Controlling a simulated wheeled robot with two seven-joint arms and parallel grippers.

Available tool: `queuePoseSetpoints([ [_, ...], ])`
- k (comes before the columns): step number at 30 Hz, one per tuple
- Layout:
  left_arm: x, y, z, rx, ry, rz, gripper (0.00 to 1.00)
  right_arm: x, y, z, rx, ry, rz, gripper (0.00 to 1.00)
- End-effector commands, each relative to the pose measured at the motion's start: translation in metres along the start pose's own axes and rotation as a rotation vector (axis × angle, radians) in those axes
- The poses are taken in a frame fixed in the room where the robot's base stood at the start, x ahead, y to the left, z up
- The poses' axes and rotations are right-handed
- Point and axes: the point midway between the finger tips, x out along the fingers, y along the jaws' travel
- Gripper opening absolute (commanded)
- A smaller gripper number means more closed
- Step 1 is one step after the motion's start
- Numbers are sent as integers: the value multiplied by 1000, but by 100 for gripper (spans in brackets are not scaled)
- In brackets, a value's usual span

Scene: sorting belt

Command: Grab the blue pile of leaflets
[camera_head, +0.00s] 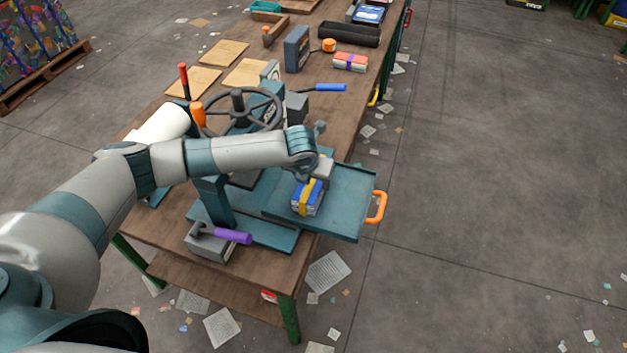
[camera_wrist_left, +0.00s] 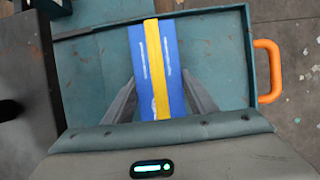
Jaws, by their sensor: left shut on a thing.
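The blue pile of leaflets (camera_head: 309,205), with a yellow band around it, is on the teal tray (camera_head: 345,215) of the press at the near end of the workbench. My left gripper (camera_head: 312,180) is over the pile from above and shut on it. In the left wrist view the blue pile (camera_wrist_left: 140,70) lies between the two grey fingers of my left gripper (camera_wrist_left: 160,98), one at each long side. Part of the pile is hidden by the gripper in the head view. My right gripper is not in view.
The tray has an orange handle (camera_head: 377,207) at its right edge. A press handwheel (camera_head: 240,108) stands behind my left arm. A purple-handled tool (camera_head: 232,235) lies at the near left. A red pile with a purple band (camera_head: 350,62) lies farther back. Paper scraps litter the floor.

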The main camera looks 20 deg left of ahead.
Motion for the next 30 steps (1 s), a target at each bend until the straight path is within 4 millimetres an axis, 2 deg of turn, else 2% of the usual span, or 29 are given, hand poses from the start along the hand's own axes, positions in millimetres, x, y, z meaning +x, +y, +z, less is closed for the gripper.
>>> queuePoseSetpoints([
  [10,-8,0,5,-1,-4,-1,13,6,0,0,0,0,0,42],
  [17,-34,0,16,-1,-6,-2,13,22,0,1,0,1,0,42],
  [30,-86,-78,19,3,-5,-4,13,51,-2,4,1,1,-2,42],
])
